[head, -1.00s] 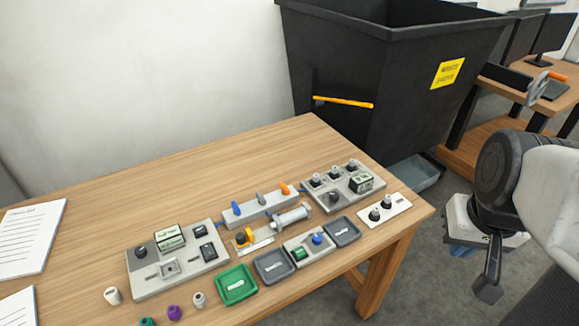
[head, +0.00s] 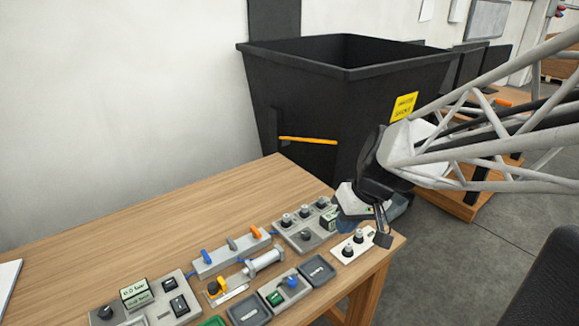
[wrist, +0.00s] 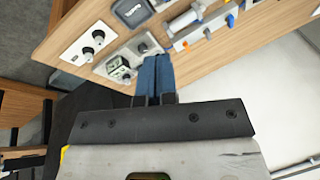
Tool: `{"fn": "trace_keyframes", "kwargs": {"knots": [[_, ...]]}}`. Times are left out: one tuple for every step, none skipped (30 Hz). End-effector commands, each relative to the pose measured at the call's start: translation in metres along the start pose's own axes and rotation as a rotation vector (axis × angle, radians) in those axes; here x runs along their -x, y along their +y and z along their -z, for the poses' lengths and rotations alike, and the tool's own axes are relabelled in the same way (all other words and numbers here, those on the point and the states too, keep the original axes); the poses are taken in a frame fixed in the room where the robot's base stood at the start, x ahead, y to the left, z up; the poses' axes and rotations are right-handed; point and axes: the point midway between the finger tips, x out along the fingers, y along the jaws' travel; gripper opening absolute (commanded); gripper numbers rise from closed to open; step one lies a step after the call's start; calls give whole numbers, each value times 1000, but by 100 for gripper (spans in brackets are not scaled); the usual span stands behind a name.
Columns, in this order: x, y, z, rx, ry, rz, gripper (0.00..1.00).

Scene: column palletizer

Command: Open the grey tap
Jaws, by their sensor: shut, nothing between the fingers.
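The grey tap (head: 232,243) is the middle handle on a pale manifold block (head: 222,262). A blue tap (head: 206,256) is on its left and an orange tap (head: 257,233) on its right. My gripper (head: 347,226) is to the right of the manifold, over the right end of the table, apart from the tap. Its blue fingers (wrist: 155,76) are together and empty in the wrist view.
A panel with several knobs (head: 294,238) and a white two-knob plate (head: 342,251) lie near my gripper. A cylinder (head: 265,260) lies in front of the manifold. A black bin (head: 345,90) stands behind the table. The table's back left (head: 150,225) is clear.

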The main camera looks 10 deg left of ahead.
Motion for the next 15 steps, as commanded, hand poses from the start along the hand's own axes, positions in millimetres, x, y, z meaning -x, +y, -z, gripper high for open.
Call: {"fn": "trace_keyframes", "kwargs": {"knots": [[-8, -2, 9, 16, -4, 17, 0], [-12, -4, 14, 27, -4, 26, 0], [-18, -6, 21, 41, -3, 38, 0], [-22, -7, 25, 52, -2, 47, 0], [-26, -9, 30, 62, -2, 56, 0], [-32, -11, 37, 76, 0, 68, 0], [-36, -12, 42, 86, 1, 76, 0], [-40, -14, 47, 96, 2, 86, 0], [-47, -16, 53, 110, 2, 97, 0], [-51, -18, 58, 119, 4, 106, 0], [-55, -20, 63, 130, 5, 114, 0], [-62, -22, 69, 142, 6, 126, 0], [-66, -23, 73, 152, 8, 134, 0], [-71, -25, 78, 161, 9, 142, 0], [-78, -27, 84, 173, 11, 153, 0]]}}
